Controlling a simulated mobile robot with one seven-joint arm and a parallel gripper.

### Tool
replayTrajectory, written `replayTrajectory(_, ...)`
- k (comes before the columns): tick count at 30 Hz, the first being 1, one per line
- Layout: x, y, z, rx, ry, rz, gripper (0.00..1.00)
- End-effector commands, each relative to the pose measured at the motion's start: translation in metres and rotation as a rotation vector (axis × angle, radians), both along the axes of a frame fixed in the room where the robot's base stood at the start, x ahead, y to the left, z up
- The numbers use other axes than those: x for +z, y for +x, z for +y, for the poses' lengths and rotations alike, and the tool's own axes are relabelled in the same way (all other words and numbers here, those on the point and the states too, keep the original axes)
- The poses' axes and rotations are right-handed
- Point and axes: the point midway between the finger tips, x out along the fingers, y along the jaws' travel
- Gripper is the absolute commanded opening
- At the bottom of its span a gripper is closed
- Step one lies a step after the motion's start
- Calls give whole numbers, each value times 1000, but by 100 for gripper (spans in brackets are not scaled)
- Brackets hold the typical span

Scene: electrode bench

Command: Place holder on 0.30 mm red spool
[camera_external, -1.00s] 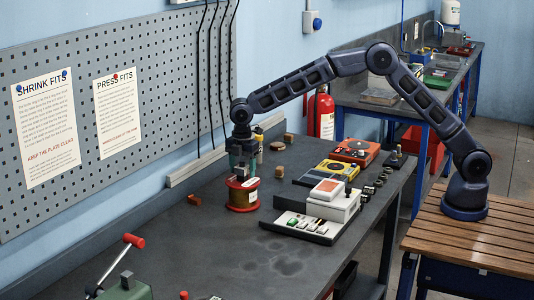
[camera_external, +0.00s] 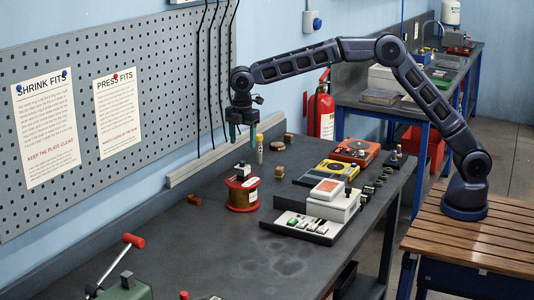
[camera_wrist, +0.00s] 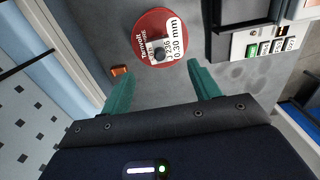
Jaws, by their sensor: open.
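The red spool (camera_external: 243,197) stands upright on the dark bench, with copper-coloured wire between its red flanges. In the wrist view its red top (camera_wrist: 145,22) carries a label reading 0.30 mm. A small white holder with a black knob (camera_external: 243,170) sits on top of the spool. In the wrist view the holder (camera_wrist: 153,50) lies near the centre of the spool's top, with its dark knob facing me. My gripper (camera_external: 241,138) is open and empty above the spool, clear of the holder. Its green fingers are spread apart in the wrist view (camera_wrist: 160,80).
A small orange-brown piece (camera_external: 194,200) lies left of the spool. The front bench is mostly clear.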

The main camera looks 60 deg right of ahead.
Motion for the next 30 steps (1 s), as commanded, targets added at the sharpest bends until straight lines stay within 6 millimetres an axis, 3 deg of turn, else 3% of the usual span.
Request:
replayTrajectory(5,33,-14,-33,-78,6,-27,62)
replayTrajectory(14,99,-66,-117,-299,24,-84,62)
replayTrajectory(21,137,-120,-182,-482,44,-129,62)
replayTrajectory(30,166,-199,-256,-714,81,-182,62)
